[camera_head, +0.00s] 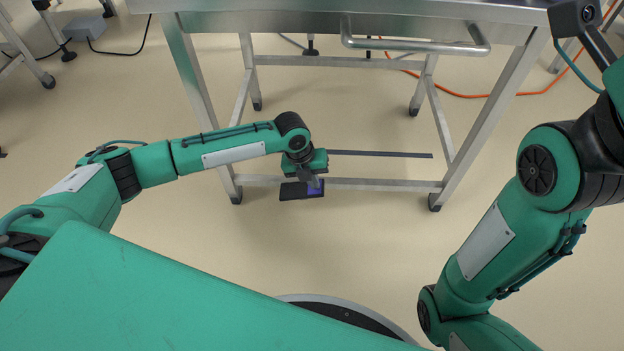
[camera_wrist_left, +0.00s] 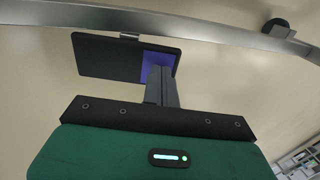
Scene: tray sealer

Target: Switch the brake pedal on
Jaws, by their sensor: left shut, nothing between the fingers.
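The brake pedal (camera_head: 290,191) is a flat black pad with a purple-blue patch at its right end. It lies low by the lower rail of the table frame. In the left wrist view the black pad (camera_wrist_left: 105,58) shows larger, with the purple-blue patch (camera_wrist_left: 150,60) on its right. My left gripper (camera_head: 314,184) is shut and empty, fingers pointing at the blue end. In the left wrist view its fingertips (camera_wrist_left: 161,72) overlap the blue patch; I cannot tell whether they touch it. My right arm is at the right, but its gripper is not in view.
A metal table (camera_head: 300,20) with a front handle (camera_head: 415,46) stands above, its legs and lower rail (camera_head: 380,185) close around my left wrist. An orange cable (camera_head: 490,95) runs on the floor behind. The floor in front of the pedal is clear.

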